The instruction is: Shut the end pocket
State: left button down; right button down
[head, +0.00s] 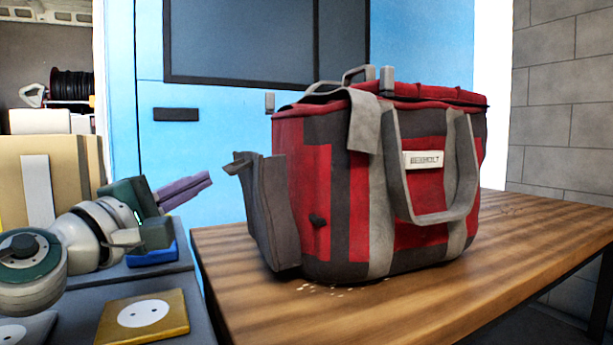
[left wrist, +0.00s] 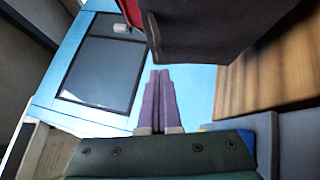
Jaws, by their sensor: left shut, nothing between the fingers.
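A red and grey tool bag (head: 405,185) stands upright on a wooden table. The grey end pocket (head: 272,215) is on its left end. Its panel leans outward at the top, away from the bag's side, with a small tab at its upper left. My left gripper (head: 208,179) has purple fingers, shut with nothing between them. They are left of the pocket's top and apart from it. In the left wrist view, the shut fingers (left wrist: 160,74) point toward the dark underside of the pocket (left wrist: 205,35). The pocket's inside is hidden. My right gripper is not in view.
The wooden table (head: 520,235) has free room in front of and right of the bag. A grey surface at lower left holds a yellow plate with a white disc (head: 143,314). A blue van door (head: 220,135) stands behind, with a block wall (head: 560,100) at right.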

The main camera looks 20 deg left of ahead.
pick_arm(q)
jog(key=shift+w+d+r, duration=0.25)
jog(key=shift+w+d, duration=0.35)
jog(key=shift+d, duration=0.1)
jog(key=shift+w+d+r+p, duration=0.55)
jog(key=shift+r+p, duration=0.2)
jog(key=shift+p, duration=0.45)
